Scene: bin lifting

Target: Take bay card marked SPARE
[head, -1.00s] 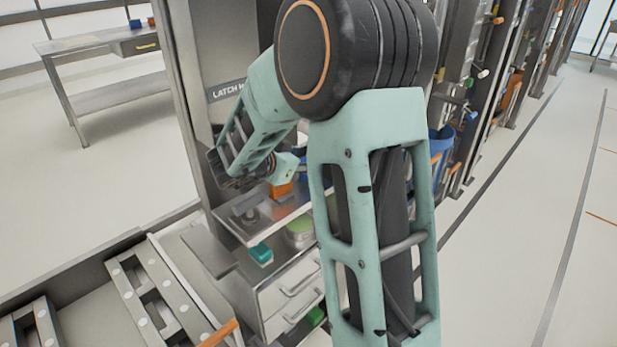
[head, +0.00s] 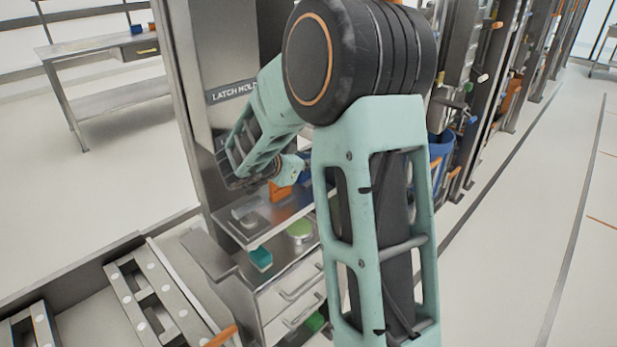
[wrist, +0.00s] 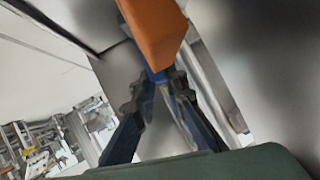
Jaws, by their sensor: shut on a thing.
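An orange block (wrist: 158,35) is at the tips of my gripper (wrist: 157,80) in the wrist view. The dark fingers are closed in on it, with a small blue part between the tips. In the head view the orange block (head: 280,192) shows above the upper metal shelf, beside my wrist; my fingers are mostly hidden there. I cannot tell whether the block touches the shelf. No SPARE marking is readable, and I cannot make out a bay card.
On the metal shelves (head: 225,222) are a teal block (head: 261,257) and a green round item (head: 300,229). Drawers (head: 292,290) are below. A blue bin (head: 441,150) stands to the right; the floor further right is clear.

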